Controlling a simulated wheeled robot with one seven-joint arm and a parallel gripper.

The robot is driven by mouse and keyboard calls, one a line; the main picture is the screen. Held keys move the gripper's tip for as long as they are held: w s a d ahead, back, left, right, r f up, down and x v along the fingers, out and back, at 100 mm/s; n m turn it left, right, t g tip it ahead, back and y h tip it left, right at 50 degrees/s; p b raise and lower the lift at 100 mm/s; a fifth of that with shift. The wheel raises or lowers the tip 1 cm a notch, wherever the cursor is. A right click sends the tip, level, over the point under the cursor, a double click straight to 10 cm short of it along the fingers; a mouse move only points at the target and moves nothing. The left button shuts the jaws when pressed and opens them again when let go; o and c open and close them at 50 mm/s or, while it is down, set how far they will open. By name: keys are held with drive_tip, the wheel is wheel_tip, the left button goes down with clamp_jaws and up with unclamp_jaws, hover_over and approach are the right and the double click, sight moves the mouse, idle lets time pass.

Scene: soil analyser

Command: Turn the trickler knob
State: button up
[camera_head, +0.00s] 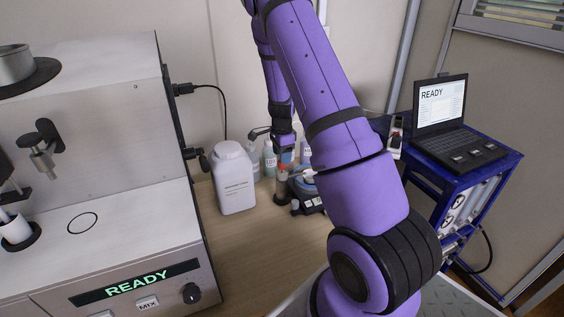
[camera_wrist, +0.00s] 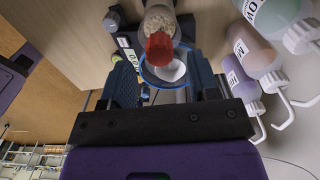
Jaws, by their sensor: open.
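The trickler (camera_head: 282,182) is a small upright tube with a reddish top, standing beside a balance (camera_head: 312,203) on the bench. In the wrist view the trickler's clear tube (camera_wrist: 158,22) holds tan grains, and a red part (camera_wrist: 159,47), which looks like its knob, lies between my fingers' far ends. A pale dish with a blue rim (camera_wrist: 167,74) is below it. My gripper (camera_head: 284,143) points down just above the trickler. In the wrist view my gripper (camera_wrist: 163,66) is open, with one finger on each side; I cannot tell whether either touches the red part.
A white jug (camera_head: 234,180) and several labelled wash bottles (camera_head: 269,158) stand close by; the wash bottles also show at right in the wrist view (camera_wrist: 255,55). The analyser (camera_head: 130,230) stands left, and a laptop (camera_head: 445,115) sits on a blue cart. The front bench (camera_head: 255,250) is clear.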

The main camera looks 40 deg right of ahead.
sight(282, 169)
drive_tip(key=shift+f, duration=1.65)
drive_tip(key=c, duration=0.9)
drive_tip(key=shift+c, duration=0.2)
drive_tip(key=shift+n, duration=0.4)
